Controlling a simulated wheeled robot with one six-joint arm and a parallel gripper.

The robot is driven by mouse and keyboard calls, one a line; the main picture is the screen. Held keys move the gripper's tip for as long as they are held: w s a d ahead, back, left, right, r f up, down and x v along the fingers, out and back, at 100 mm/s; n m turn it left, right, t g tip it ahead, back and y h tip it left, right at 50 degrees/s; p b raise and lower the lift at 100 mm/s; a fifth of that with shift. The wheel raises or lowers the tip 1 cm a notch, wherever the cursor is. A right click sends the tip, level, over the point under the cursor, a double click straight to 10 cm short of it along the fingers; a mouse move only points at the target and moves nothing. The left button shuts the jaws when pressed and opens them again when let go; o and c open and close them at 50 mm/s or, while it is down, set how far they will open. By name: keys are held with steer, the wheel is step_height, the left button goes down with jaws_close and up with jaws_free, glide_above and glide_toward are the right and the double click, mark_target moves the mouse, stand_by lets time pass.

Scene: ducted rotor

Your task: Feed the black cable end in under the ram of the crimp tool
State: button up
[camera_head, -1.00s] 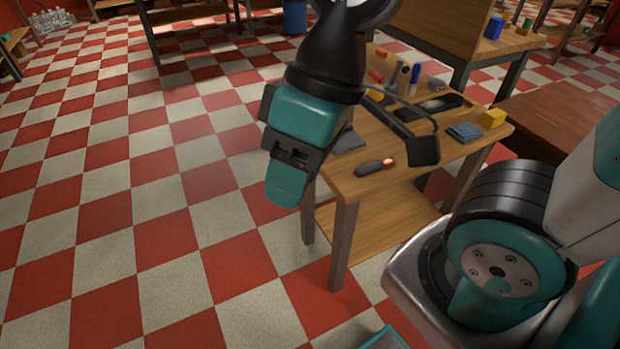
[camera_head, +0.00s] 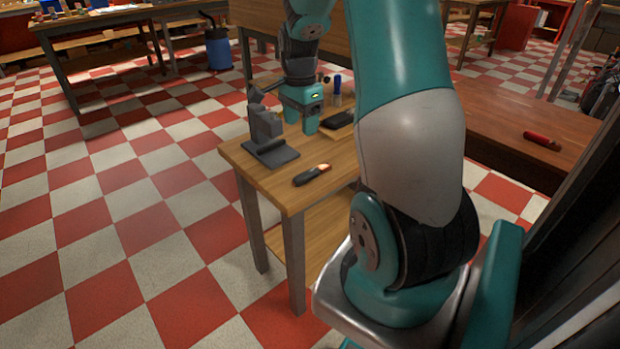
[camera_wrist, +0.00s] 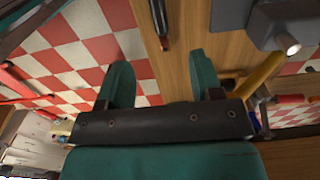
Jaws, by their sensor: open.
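The grey crimp tool (camera_head: 266,130) stands on a dark base plate near the left edge of the wooden table. A short black piece with an orange-copper tip (camera_head: 311,176), which looks like the black cable end, lies on the table in front of it, apart from it. It also seems to show at the top of the wrist view (camera_wrist: 159,20). My gripper (camera_head: 302,118) is behind and right of the tool, above the table. In the wrist view my gripper (camera_wrist: 158,62) is open, with nothing between its teal fingers. The space under the ram cannot be made out.
The wooden table (camera_head: 262,178) has bare room around the black piece. A blue-topped upright item (camera_head: 337,88) and a dark tray item (camera_head: 338,119) stand behind, by my arm. A yellow bar (camera_wrist: 262,74) shows beside the right finger. A red-handled item (camera_head: 541,140) lies on the right-hand table.

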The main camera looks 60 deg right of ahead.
steer(key=b, duration=0.1)
glide_above(301, 175)
steer(key=f, duration=1)
steer(key=shift+d, duration=0.2)
steer(key=f, duration=0.5)
steer(key=shift+a+f+b, duration=0.3)
steer(key=shift+f+b, duration=0.05)
steer(key=shift+b, duration=0.05)
steer(key=c, duration=1)
